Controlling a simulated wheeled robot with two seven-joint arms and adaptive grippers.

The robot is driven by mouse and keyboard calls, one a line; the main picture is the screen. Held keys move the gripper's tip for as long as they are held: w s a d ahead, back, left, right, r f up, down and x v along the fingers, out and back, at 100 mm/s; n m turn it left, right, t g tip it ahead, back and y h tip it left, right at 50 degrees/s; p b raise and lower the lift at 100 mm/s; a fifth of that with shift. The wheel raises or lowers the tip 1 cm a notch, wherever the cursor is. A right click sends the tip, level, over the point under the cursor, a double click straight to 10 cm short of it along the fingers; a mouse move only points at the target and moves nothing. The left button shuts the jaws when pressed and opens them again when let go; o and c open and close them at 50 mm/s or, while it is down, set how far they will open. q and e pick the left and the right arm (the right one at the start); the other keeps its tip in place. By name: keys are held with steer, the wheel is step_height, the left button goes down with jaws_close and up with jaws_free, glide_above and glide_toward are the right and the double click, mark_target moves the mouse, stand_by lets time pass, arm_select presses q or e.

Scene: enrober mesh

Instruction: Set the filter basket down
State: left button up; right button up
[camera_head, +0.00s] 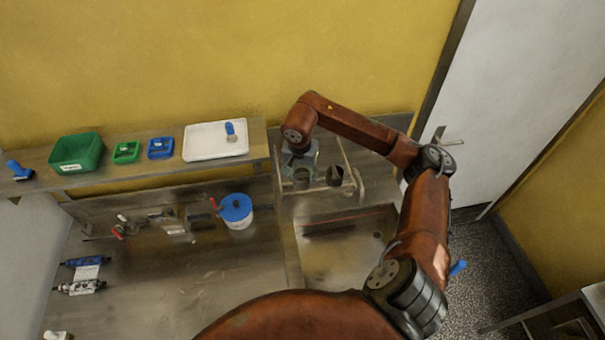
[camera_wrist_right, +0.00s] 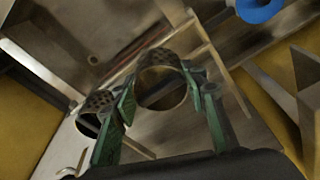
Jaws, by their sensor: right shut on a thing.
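The filter basket (camera_wrist_right: 159,58) is a small metal cup with perforated mesh. It sits between the two green fingers of my right gripper (camera_wrist_right: 162,92), which is shut on it. In the head view the basket (camera_head: 302,179) shows below my right gripper (camera_head: 300,162), over the rack area at the back right of the counter. A second, similar mesh cup (camera_wrist_right: 98,101) is close beside it, and it also shows in the head view (camera_head: 335,175). I cannot tell whether the held basket touches the surface below. My left gripper is not in view.
Thin rails (camera_head: 349,158) run beside the cups. A sunken metal basin (camera_head: 345,250) lies in front. A white tub with a blue lid (camera_head: 236,208) stands to the left. A shelf behind holds a white tray (camera_head: 215,141), blue and green bins (camera_head: 76,152).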

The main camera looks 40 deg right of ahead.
steer(key=shift+f, duration=0.2)
steer(key=shift+f, duration=0.2)
steer(key=o, duration=1.1)
steer(key=shift+o, duration=0.2)
